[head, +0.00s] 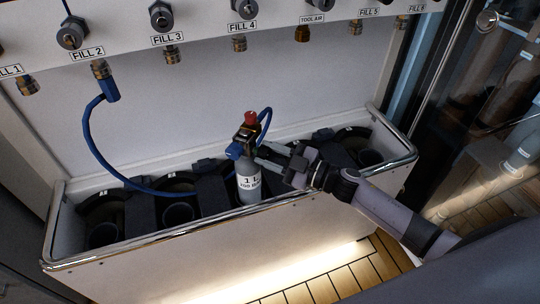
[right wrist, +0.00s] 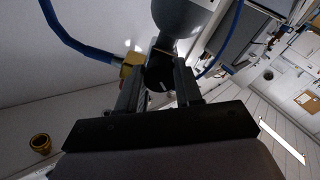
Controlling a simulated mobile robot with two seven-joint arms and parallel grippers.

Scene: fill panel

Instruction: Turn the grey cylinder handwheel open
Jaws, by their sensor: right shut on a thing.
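The grey cylinder (head: 248,181) stands upright at the front of the rack, with a white label. A red cap (head: 251,118) tops its dark valve. My right gripper (head: 262,152) reaches in from the right at valve height. In the right wrist view its two fingers are shut on a dark round knob (right wrist: 160,76), apparently the handwheel, partly hidden between them. The grey cylinder body (right wrist: 185,14) shows beyond it. A brass fitting (right wrist: 132,63) with a blue hose sits just left of the fingers. My left gripper is not in view.
The blue hose (head: 93,145) loops from the FILL 2 outlet (head: 101,70) to the cylinder's valve. The rack's metal rail (head: 130,250) runs along the front. Dark round holders (head: 103,234) fill the rack. The fill panel (head: 205,20) with several knobs hangs above.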

